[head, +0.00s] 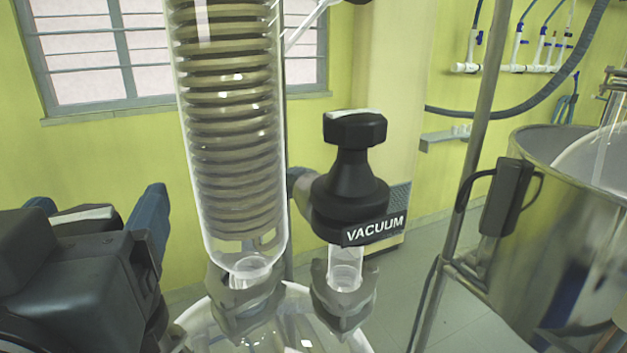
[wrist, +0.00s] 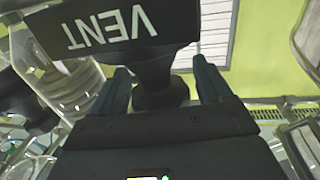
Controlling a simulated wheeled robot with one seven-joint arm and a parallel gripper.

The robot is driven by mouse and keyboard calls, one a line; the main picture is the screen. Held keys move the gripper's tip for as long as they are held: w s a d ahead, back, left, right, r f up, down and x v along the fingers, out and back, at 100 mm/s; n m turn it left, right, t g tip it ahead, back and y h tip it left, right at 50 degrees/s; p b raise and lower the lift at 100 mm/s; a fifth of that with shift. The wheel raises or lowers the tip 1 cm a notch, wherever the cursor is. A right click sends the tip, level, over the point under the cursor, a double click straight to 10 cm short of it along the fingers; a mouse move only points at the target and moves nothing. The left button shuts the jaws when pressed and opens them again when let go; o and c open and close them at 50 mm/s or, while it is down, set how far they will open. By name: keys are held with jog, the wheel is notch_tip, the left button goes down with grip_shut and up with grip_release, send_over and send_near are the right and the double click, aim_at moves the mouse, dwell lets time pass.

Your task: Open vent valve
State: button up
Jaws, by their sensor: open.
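The black vent valve (wrist: 100,28) fills the top of the wrist view, its white VENT label upside down. Its narrower dark stem shows below the label. My gripper (wrist: 160,66) is open, with one blue finger on each side of this stem and visible gaps beside it; it grips nothing. In the head view my gripper (head: 97,200) is at the lower left, its blue fingers apart. A dark piece with a pale top shows between them; the rest of the vent valve is hidden there by my gripper.
A similar black valve labelled VACUUM (head: 350,195) stands right of the coiled glass condenser (head: 230,130), above the glass vessel (head: 285,325). A metal pole (head: 485,140) and a steel tank (head: 530,250) stand at the right. A window (head: 100,55) is behind.

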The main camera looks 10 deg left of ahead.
jog(key=c, duration=1)
jog(key=shift+o, duration=0.2)
jog(key=shift+y+p, duration=0.3)
jog(key=n+g+y+p, duration=0.2)
jog(key=y, duration=0.1)
jog(key=shift+r+n, duration=0.1)
jog(key=shift+n, duration=0.3)
jog(key=n+g+y, duration=0.1)
jog(key=n+g+y+p, duration=0.2)
jog(key=shift+s+a+g+y, duration=0.15)
jog(key=shift+a+g+y, duration=0.1)
jog(key=shift+g+y, duration=0.05)
jog(key=n+g+y, duration=0.1)
jog(key=g, duration=0.1)
jog(key=n+g+y, duration=0.1)
jog(key=n+g, duration=0.1)
jog(key=shift+s+a+f+b, duration=0.15)
jog(key=shift+s+f+b, duration=0.05)
jog(key=shift+b, duration=0.1)
jog(key=shift+s+a+n+g+y+b, duration=0.1)
jog(key=shift+s+n+g+y+b, duration=0.1)
jog(key=shift+n+g+y+b, duration=0.75)
jog(key=shift+g+h+p, duration=0.25)
jog(key=shift+g+p, duration=0.05)
jog(key=shift+g, duration=0.35)
